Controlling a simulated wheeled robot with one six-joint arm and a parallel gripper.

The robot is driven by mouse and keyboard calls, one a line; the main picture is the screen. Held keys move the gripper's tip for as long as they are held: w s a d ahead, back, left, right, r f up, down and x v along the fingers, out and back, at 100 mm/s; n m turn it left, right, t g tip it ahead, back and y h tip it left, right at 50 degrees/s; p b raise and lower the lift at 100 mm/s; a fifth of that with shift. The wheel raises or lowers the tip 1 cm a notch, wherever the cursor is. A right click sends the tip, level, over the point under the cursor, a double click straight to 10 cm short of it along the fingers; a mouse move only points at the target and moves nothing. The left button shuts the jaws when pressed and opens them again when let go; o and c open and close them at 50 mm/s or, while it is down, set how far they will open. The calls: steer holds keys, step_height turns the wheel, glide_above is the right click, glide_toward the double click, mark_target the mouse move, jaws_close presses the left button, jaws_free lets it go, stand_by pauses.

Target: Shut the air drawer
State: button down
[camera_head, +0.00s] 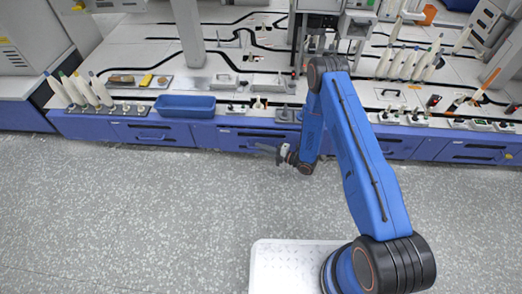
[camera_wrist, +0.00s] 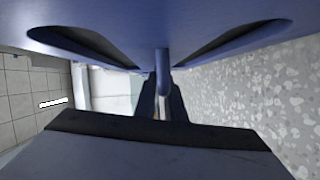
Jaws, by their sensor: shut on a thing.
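A row of blue drawers runs along the front of the long white bench. My gripper (camera_head: 270,148) is at the blue drawer front (camera_head: 235,136) in the middle of that row, below the bench edge. In the wrist view my gripper (camera_wrist: 161,108) has its dark fingers shut on a blue bar handle (camera_wrist: 162,62). The handle stands out from the blue drawer front (camera_wrist: 160,14), which fills the top of that view. No label shows that names this drawer. I cannot tell how far it stands out from the bench.
More blue drawers (camera_head: 480,150) with handles lie to the right. The speckled grey floor (camera_head: 130,210) in front is clear.

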steer(key=shift+w+d, duration=0.1)
steer(key=shift+w, duration=1.05)
steer(key=c, duration=1.8)
jaws_free()
steer(key=shift+c, duration=0.2)
steer(key=v, duration=1.7)
steer(key=shift+s+d+r, duration=0.1)
steer(key=shift+d, duration=0.1)
steer(key=shift+d, duration=0.1)
